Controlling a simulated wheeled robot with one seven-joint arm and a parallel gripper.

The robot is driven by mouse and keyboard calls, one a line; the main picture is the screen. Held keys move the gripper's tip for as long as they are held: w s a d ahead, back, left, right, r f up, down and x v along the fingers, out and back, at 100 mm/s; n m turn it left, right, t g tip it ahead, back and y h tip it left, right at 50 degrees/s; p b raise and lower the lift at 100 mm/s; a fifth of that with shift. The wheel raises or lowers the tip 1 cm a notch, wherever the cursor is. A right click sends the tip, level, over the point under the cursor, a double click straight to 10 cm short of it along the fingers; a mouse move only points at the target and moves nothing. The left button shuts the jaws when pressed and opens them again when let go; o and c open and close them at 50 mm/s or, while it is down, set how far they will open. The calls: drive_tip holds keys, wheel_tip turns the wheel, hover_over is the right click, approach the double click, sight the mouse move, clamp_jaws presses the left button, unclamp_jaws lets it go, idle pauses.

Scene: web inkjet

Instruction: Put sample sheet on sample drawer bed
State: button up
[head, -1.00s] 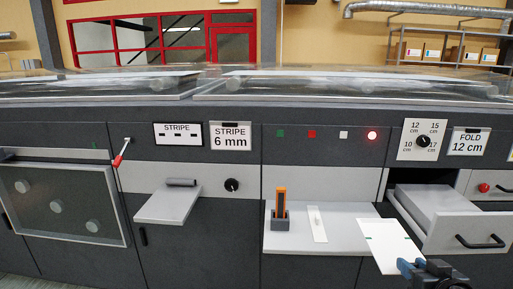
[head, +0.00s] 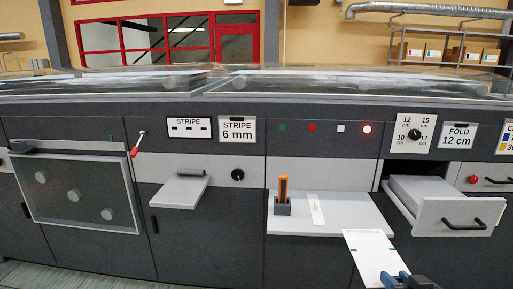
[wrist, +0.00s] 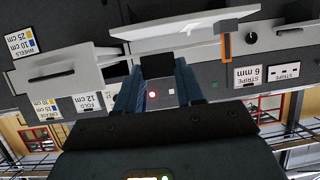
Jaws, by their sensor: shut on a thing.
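The sample sheet (head: 372,255) is white with small green marks at its side edges. It is in the head view at the lower right, in front of the light grey shelf. My gripper (head: 396,278) is shut on its near end and holds it in the air. The open drawer (head: 448,214) with a black handle is to the right of the sheet; a raised light grey bed (head: 425,190) shows inside it. In the wrist view, which is upside down, my gripper fingers (wrist: 157,85) show in the middle. I cannot clearly tell the sheet from the shelf there.
The shelf (head: 350,212) carries a dark holder with an orange tool (head: 283,190) and a narrow white strip (head: 316,209). A smaller tray (head: 180,192) juts out further left. The floor shows at the lower left.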

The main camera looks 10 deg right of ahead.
drive_tip(key=s+a+f+n+y, duration=0.1)
drive_tip(key=s+a+f, duration=0.1)
drive_tip(key=a+f, duration=0.5)
drive_tip(key=s+a+f+n+y, duration=0.1)
drive_tip(key=s+a+f+y, duration=0.1)
drive_tip(key=a+f, duration=0.5)
drive_tip(key=a, duration=0.5)
drive_tip(key=shift+s+n+t, duration=0.25)
drive_tip(key=shift+n+t, duration=0.05)
drive_tip(key=shift+r, duration=0.1)
